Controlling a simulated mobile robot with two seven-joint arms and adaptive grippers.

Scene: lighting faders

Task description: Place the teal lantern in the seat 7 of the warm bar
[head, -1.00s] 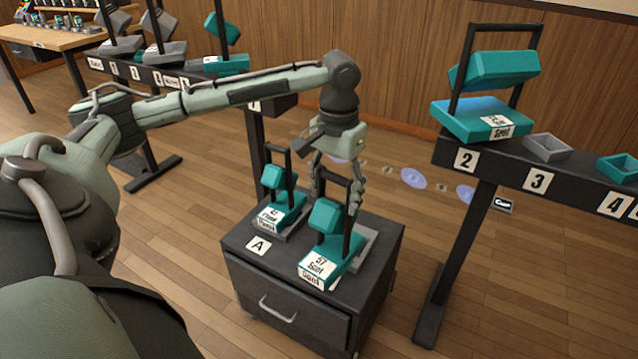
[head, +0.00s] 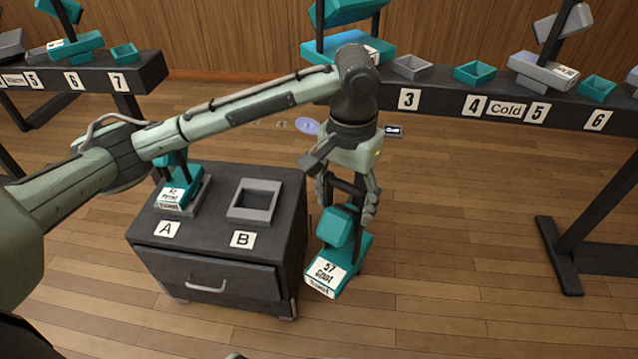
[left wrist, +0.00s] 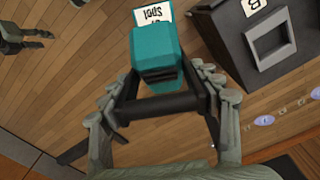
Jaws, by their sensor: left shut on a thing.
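The teal lantern (head: 336,228), labelled 57 Spot, hangs by its dark frame from my left gripper (head: 348,200). The gripper is shut on the frame's top bar. The lantern is in the air just right of the cabinet, roughly upright. In the left wrist view the lantern (left wrist: 155,48) is between the fingers (left wrist: 163,100). Seat 7 (head: 124,53) is an empty teal tray at the right end of the left bar (head: 140,73). That bar's name sign is too small to read. What looks like my right gripper (left wrist: 25,42) shows at the left wrist view's upper left.
The dark cabinet (head: 205,262) carries another teal lantern (head: 178,187) at A and an empty grey tray (head: 253,200) at B. The Cold bar (head: 440,95) spans the right back, with lanterns and empty trays. Open floor (head: 450,240) lies right of the cabinet.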

